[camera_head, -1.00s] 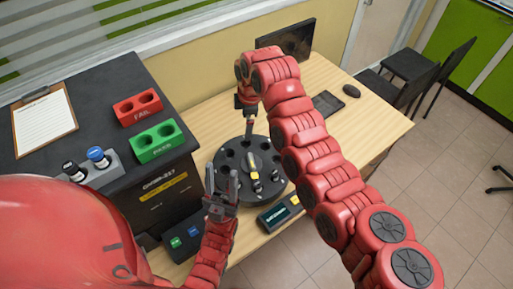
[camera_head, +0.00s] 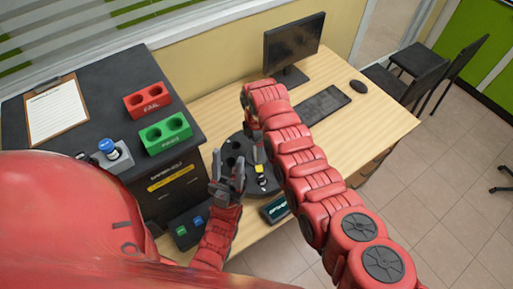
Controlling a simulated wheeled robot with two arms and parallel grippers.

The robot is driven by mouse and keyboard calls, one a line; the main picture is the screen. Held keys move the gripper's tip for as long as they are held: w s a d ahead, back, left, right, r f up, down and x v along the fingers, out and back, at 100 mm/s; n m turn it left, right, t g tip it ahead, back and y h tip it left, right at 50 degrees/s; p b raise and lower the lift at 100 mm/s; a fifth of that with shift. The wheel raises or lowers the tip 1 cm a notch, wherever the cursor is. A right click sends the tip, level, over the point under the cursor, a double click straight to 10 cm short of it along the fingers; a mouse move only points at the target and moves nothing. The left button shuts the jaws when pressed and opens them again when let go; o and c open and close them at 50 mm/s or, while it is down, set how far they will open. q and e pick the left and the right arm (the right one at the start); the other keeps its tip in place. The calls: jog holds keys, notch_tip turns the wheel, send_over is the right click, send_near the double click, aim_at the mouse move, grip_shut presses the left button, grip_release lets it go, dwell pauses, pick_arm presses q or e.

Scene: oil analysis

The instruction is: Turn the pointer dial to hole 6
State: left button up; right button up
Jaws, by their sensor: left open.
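The black round dial plate (camera_head: 233,148) with holes stands on the wooden table, partly covered by my arms. Its pointer (camera_head: 259,170), with a yellow part and a pale part, shows near the middle of the plate. The hole numbers are too small to read. My left gripper (camera_head: 228,158) points up in the picture at the plate's left edge, with its two fingers apart and nothing between them. My right arm reaches in from the right to the plate's far side. Its gripper (camera_head: 251,131) is mostly hidden behind the arm, so its fingers cannot be made out.
A small device with a screen (camera_head: 275,209) sits in front of the plate. A black cabinet (camera_head: 170,188) stands at left, with red FAIL (camera_head: 148,101) and green PASS (camera_head: 165,134) racks on top. A monitor (camera_head: 294,48) and keyboard (camera_head: 322,104) are behind.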

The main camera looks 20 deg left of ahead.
jog(key=shift+f+b, duration=0.5)
jog(key=shift+f, duration=1.55)
jog(key=c, duration=1.1)
jog(key=shift+o, duration=0.2)
jog(key=shift+m, duration=0.3)
jog(key=m+b, duration=0.1)
jog(key=m, duration=0.3)
jog(key=shift+f+b, duration=0.15)
jog(key=shift+b, duration=0.25)
jog(key=shift+m+b, duration=1.3)
jog(key=shift+m, duration=0.8)
jog(key=shift+r, duration=0.2)
